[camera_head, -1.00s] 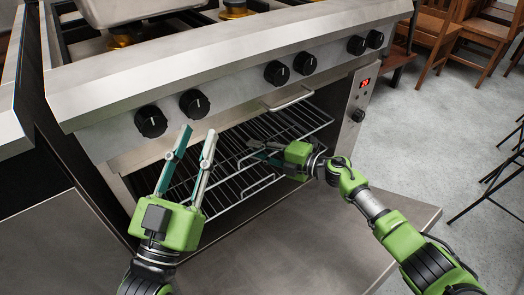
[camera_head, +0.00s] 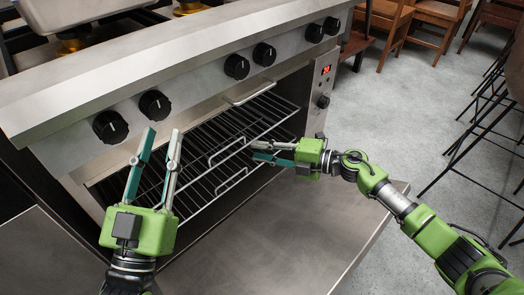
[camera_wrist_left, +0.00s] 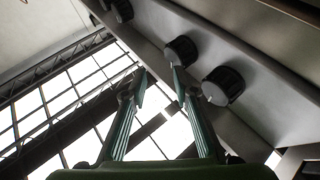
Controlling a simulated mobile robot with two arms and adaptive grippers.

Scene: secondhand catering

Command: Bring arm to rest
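My left gripper (camera_head: 157,160) is open and empty in the head view, its fingers pointing up in front of the stove's knob panel at the left of the oven opening. Its two fingers also show apart in the left wrist view (camera_wrist_left: 158,85), with nothing between them. My right gripper (camera_head: 268,151) points left in front of the oven's wire rack (camera_head: 228,148). Its fingers are a little apart, and I see nothing held between them. I cannot tell from the head view whether its fingertips touch the rack.
The stove (camera_head: 185,65) has several black knobs, also near my left fingers in the wrist view (camera_wrist_left: 222,85). The lowered oven door (camera_head: 290,235) lies below both grippers. Grey floor (camera_head: 380,110) is open at the right, with wooden chairs (camera_head: 432,30) and dark metal legs (camera_head: 470,140) beyond.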

